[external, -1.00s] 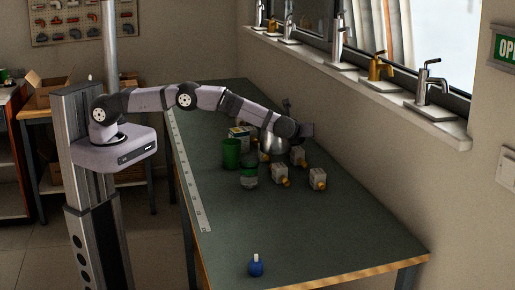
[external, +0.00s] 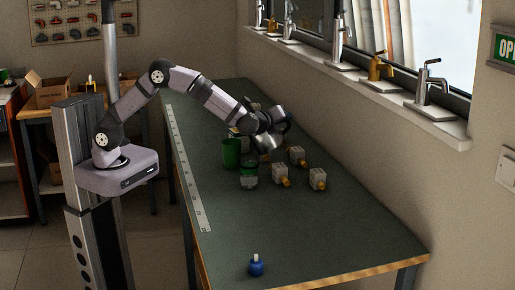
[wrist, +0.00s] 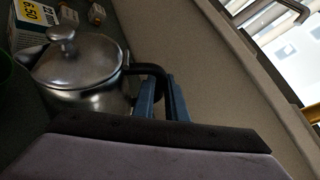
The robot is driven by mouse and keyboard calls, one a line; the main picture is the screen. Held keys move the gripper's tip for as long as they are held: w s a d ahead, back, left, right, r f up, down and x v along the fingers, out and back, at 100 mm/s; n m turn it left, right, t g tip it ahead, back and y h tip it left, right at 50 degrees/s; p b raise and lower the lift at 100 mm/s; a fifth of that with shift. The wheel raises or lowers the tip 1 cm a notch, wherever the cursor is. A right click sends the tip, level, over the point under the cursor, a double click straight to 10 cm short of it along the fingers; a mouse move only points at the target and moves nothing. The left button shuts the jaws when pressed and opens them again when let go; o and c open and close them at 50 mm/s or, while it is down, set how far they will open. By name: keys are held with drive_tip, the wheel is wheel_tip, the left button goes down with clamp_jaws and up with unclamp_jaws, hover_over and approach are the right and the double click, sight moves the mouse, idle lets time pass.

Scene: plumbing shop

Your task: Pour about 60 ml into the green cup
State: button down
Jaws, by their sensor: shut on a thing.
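A shiny metal kettle with a lid and dark handle (external: 264,143) hangs from my gripper (external: 284,123) over the table. The wrist view shows the kettle (wrist: 82,65) with my gripper's blue fingers (wrist: 160,98) shut on its handle. The green cup (external: 231,153) stands upright on the table, just left of the kettle. A dark green edge at the far left of the wrist view may be the cup. The kettle looks tilted toward the cup in the external view. Its spout is hard to make out and no stream of liquid shows.
A clear jar (external: 249,176) stands in front of the cup. A box with a yellow price label (wrist: 34,22) is behind the kettle. A blue bottle (external: 256,266) stands at the near end; the table between is clear.

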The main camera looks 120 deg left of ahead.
drive_tip(key=s+b, duration=0.1)
drive_tip(key=b, duration=0.1)
drive_tip(key=s+d+n+y+b, duration=0.1)
drive_tip(key=b, duration=0.1)
drive_tip(key=shift+r+n+t, duration=0.1)
drive_tip(key=shift+n+t, duration=0.2)
drive_tip(key=shift+s+r+b, duration=0.25)
drive_tip(key=shift+b, duration=0.35)
drive_tip(key=s+r+n+b, duration=0.1)
drive_tip(key=s+d+r+n+y+b, duration=0.1)
drive_tip(key=r+n+b, duration=0.1)
drive_tip(key=r+b, duration=0.1)
drive_tip(key=shift+s+d+y, duration=0.15)
drive_tip(key=shift+s+y, duration=0.15)
drive_tip(key=shift+s, duration=0.1)
drive_tip(key=shift+s+d+r+n+b, duration=0.15)
drive_tip(key=shift+s+r+n+b, duration=0.2)
drive_tip(key=shift+n, duration=0.15)
drive_tip(key=shift+s, duration=0.1)
drive_tip(key=shift+s+d+r+n+y+b, duration=0.2)
drive_tip(key=shift+s+r+n+y+b, duration=0.1)
drive_tip(key=shift+y+b, duration=0.15)
